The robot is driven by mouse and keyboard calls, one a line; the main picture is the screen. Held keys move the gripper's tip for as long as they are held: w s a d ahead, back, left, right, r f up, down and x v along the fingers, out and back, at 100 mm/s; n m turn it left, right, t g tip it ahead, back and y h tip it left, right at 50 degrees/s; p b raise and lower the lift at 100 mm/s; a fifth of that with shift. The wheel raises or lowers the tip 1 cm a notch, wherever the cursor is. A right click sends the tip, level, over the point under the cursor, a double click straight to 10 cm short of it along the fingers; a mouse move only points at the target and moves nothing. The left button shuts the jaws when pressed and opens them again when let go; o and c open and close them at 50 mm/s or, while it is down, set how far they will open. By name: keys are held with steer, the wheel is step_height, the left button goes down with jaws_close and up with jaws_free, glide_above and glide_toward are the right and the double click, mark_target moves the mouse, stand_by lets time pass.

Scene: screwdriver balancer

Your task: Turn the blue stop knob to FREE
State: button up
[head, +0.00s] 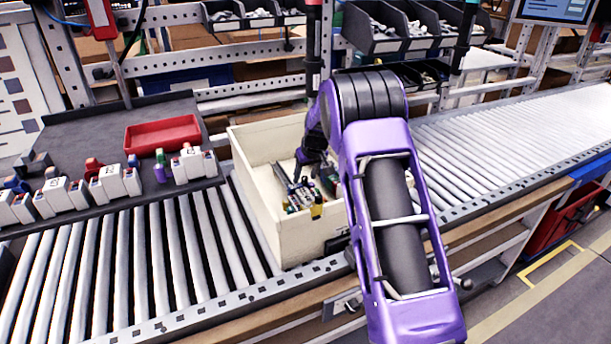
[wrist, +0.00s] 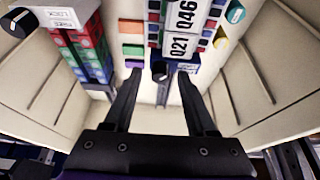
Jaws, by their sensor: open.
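My gripper (wrist: 157,76) is open and empty, with its two dark fingers reaching into a cream bin. In the head view it (head: 306,162) is partly hidden by my purple arm. Between and just beyond the fingertips, in the wrist view, is a dark blue block (wrist: 180,62) with a small dark part at its front. At the upper left a dark round knob (wrist: 18,21) with a pale mark sits beside small white lettered labels. I cannot tell for sure which part is the blue stop knob or where it points. The fingers appear apart from both.
The cream bin (head: 257,198) has tall walls around my gripper and stands on a roller conveyor (head: 150,262). A red tray (head: 162,134) lies on the grey shelf at left.

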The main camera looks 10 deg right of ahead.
steer(key=shift+c, duration=0.4)
jaws_close()
steer(key=shift+m, duration=0.3)
steer(key=m, duration=0.1)
steer(key=m+h, duration=0.1)
steer(key=shift+a+m+p, duration=0.2)
steer(key=shift+m+p, duration=0.1)
steer(key=shift+m, duration=0.1)
steer(key=m+h, duration=0.2)
steer(key=m, duration=0.3)
steer(key=shift+w+a+p, duration=0.1)
steer(key=shift+p, duration=0.2)
steer(key=m+h, duration=0.1)
steer(key=m, duration=0.1)
steer(key=m+g, duration=0.1)
steer(key=m, duration=0.2)
steer(key=shift+h, duration=0.4)
steer(key=shift+w+m+g+h, duration=0.15)
steer(key=shift+m+g, duration=0.35)
steer(key=shift+m, duration=0.65)
steer(key=shift+m+g+h, duration=0.15)
steer(key=shift+m+g, duration=0.35)
steer(key=shift+m, duration=0.65)
steer(key=shift+a, duration=0.1)
